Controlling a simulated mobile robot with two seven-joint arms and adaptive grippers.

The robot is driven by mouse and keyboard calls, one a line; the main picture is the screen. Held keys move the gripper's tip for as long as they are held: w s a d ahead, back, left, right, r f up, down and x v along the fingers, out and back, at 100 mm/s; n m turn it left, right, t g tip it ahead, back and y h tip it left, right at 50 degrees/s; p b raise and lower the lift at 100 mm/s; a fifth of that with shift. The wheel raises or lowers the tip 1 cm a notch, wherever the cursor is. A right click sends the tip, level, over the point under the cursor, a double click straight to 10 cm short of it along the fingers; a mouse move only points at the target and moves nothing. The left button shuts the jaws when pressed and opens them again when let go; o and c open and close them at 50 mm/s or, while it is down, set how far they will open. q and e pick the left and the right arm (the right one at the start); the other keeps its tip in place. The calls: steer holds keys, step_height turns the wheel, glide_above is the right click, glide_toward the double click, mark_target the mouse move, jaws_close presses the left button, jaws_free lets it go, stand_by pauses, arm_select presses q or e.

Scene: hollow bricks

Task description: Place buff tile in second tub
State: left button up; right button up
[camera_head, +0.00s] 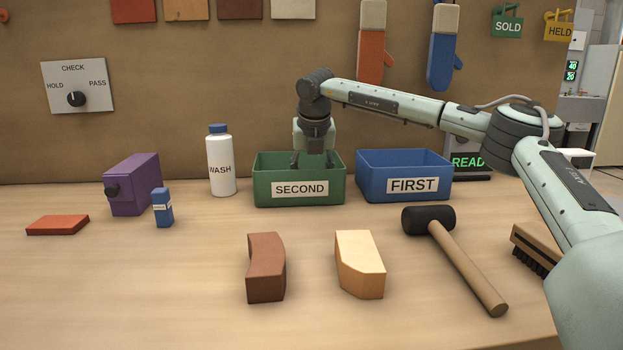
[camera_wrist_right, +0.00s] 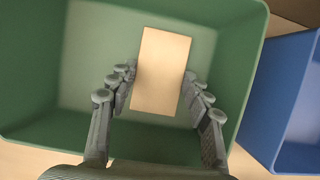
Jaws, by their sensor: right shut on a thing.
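The green tub labelled SECOND (camera_head: 258,168) stands at the back of the bench, left of the blue tub labelled FIRST (camera_head: 433,169). My right gripper (camera_head: 313,163) points down into the green tub, with its fingertips behind the tub's front wall. In the right wrist view, my right gripper (camera_wrist_right: 160,90) is shut on the buff tile (camera_wrist_right: 162,72), one finger on each long side. The tile is over or inside the green tub (camera_wrist_right: 215,70); whether it touches the floor I cannot tell. The tile is hidden in the head view. My left gripper is not in view.
A buff brick (camera_head: 360,262), a brown brick (camera_head: 266,266), a mallet (camera_head: 462,257) and a brush (camera_head: 535,248) lie in front. A red tile (camera_head: 58,225), purple box (camera_head: 133,185), small blue box (camera_head: 163,208) and WASH bottle (camera_head: 220,162) stand left.

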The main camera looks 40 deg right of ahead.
steer(key=o, duration=1)
steer(key=shift+c, duration=0.2)
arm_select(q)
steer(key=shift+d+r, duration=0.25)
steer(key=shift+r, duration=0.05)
arm_select(e)
steer(key=shift+o, duration=1.4)
steer(key=shift+r, duration=0.3)
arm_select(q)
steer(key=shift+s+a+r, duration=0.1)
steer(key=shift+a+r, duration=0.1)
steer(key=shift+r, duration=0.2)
arm_select(e)
steer(key=v, duration=1.1)
steer(key=shift+s+r, duration=0.2)
